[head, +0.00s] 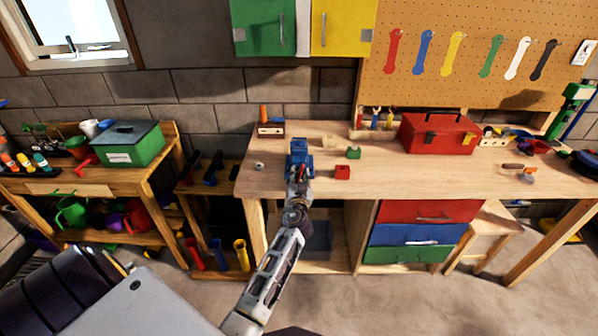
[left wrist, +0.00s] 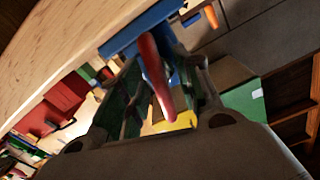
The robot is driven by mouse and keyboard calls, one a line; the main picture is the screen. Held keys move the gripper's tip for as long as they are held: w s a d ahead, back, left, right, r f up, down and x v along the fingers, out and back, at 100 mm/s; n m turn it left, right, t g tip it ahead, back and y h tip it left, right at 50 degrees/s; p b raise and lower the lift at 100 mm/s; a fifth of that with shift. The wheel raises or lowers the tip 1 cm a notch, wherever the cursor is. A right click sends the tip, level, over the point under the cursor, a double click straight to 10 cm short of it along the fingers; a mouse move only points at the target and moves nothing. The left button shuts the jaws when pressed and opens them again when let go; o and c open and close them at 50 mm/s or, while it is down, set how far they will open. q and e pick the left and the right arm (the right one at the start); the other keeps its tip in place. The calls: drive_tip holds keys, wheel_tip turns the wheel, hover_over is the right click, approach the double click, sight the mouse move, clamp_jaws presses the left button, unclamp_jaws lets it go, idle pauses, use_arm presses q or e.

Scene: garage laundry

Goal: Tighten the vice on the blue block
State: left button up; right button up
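The blue vice (head: 298,155) stands at the front edge of the wooden workbench, left of its middle. Its red handle (left wrist: 155,75) is seen in the left wrist view as a slanting bar below the blue vice body (left wrist: 150,30). My left gripper (head: 299,186) is at the front of the vice. In the left wrist view its fingers (left wrist: 160,85) are spread on both sides of the red handle, with gaps visible. I cannot make out the blue block apart from the vice, which is also blue. My right gripper is not in view.
On the bench (head: 395,182), a small red block (head: 342,172) and a green item (head: 353,152) lie right of the vice. A red toolbox (head: 437,133) stands farther right. A small wooden holder (head: 270,129) is behind left. The bench front right of the vice is largely clear.

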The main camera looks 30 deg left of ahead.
use_arm(q)
drive_tip(key=shift+w+a, duration=0.15)
drive_tip(key=shift+w, duration=0.1)
drive_tip(key=shift+r, duration=0.1)
drive_tip(key=c, duration=0.7)
clamp_jaws()
drive_tip(key=shift+m, duration=0.5)
drive_tip(key=shift+m+b, duration=0.35)
drive_tip(key=shift+m, duration=1.65)
drive_tip(key=m, duration=0.7)
drive_tip(key=shift+f, duration=0.25)
drive_tip(key=shift+f+m+p, duration=0.1)
drive_tip(key=shift+m+p, duration=0.2)
drive_tip(key=shift+m, duration=0.4)
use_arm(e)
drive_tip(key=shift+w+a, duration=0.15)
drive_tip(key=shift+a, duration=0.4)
